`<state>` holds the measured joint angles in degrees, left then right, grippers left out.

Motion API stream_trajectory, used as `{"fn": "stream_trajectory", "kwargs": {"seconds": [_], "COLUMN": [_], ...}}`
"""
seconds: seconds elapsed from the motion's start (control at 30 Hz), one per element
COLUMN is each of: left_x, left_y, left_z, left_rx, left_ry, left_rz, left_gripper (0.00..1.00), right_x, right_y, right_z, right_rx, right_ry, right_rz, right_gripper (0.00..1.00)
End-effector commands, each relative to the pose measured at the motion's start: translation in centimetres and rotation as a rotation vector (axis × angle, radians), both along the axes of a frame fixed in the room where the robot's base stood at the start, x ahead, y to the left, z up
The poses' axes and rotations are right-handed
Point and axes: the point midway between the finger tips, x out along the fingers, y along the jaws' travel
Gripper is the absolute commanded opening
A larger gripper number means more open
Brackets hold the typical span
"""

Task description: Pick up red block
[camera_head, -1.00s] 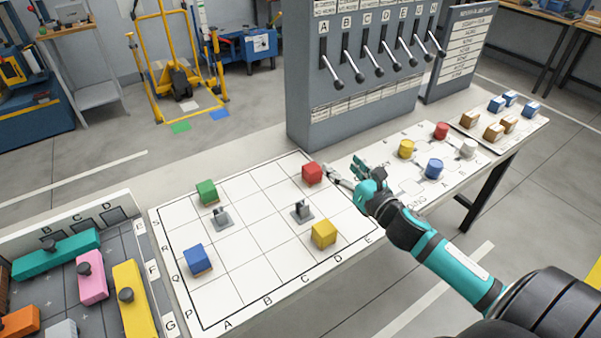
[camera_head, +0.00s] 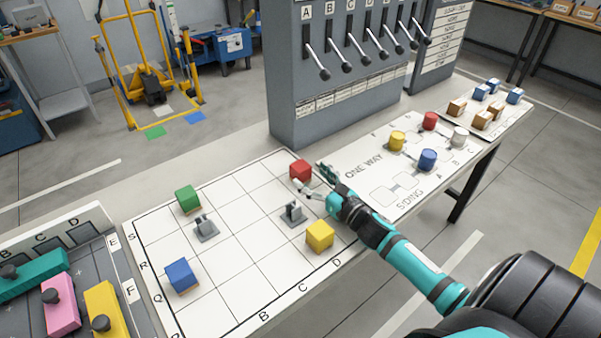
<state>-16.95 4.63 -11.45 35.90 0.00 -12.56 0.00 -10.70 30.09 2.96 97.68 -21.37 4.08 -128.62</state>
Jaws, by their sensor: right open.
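The red block (camera_head: 300,170) sits on the gridded white board (camera_head: 240,275), near its far right corner. My right gripper (camera_head: 312,180) is open, with its two fingers spread just to the right of and in front of the red block. One finger reaches left below the block and the other points up to its right. I cannot tell whether a finger touches it. My left gripper is not in view.
The board also holds a green block (camera_head: 188,199), a blue block (camera_head: 182,276), a yellow block (camera_head: 320,235) and two grey brackets, one (camera_head: 293,213) close to my right gripper. A grey lever cabinet (camera_head: 345,105) stands behind. A board with coloured cylinders (camera_head: 397,141) lies right.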

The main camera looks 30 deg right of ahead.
Motion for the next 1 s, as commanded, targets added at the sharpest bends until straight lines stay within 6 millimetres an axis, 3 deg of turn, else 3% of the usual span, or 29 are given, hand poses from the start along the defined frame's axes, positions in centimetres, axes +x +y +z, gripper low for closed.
{"fn": "stream_trajectory", "kwargs": {"seconds": [0.1, 0.3, 0.63, 1.0], "left_x": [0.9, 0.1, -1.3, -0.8], "left_y": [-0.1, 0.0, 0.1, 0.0], "left_z": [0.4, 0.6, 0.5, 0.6], "left_rx": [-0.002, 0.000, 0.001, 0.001], "left_ry": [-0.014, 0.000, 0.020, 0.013], "left_rz": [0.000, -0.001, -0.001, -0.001], "left_gripper": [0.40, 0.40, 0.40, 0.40], "right_x": [1.8, 4.8, 5.5, 5.5], "right_y": [0.1, 0.4, 0.5, 0.4], "right_z": [0.3, 0.2, 0.1, 0.1], "right_rx": [0.001, 0.001, 0.001, 0.001], "right_ry": [-0.003, -0.002, -0.001, -0.001], "right_rz": [-0.001, 0.000, 0.000, 0.000], "right_gripper": [0.71, 0.71, 0.71, 0.23]}}
